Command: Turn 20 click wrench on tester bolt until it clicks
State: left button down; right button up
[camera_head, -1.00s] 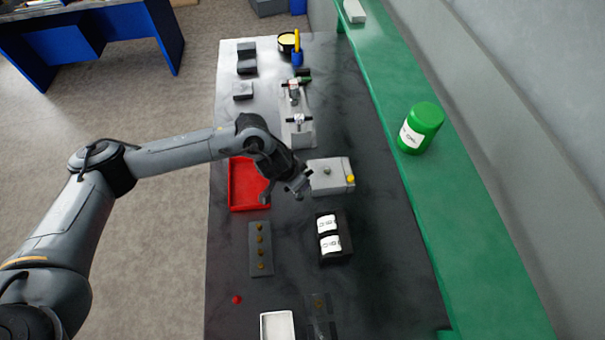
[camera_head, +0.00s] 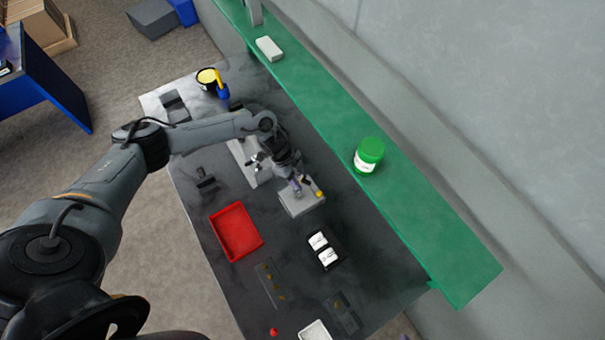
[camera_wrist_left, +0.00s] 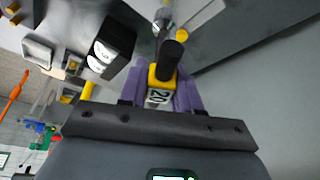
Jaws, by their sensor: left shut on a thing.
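The tester (camera_head: 303,206) is a light grey block with a yellow knob on its right corner, in the middle of the bench. My left gripper (camera_head: 298,188) is directly over it and hides its bolt in the head view. In the left wrist view my left gripper (camera_wrist_left: 160,92), with purple fingers, is shut on the 20 click wrench (camera_wrist_left: 158,98), which has a yellow body, a "20" label and a black end. A metal part and the grey tester surface show beyond the wrench. I cannot tell whether the wrench is seated on the bolt. My right gripper is out of view.
A red tray (camera_head: 216,226) lies left of the tester, and a black box with white labels (camera_head: 330,263) stands in front of it. A dark plate with brass bolts (camera_head: 264,272) lies nearer. A green shelf (camera_head: 420,225) with a green jar (camera_head: 369,155) runs along the right.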

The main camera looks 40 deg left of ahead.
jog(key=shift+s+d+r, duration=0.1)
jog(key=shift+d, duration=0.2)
pick_arm(q)
jog(key=shift+w, duration=0.1)
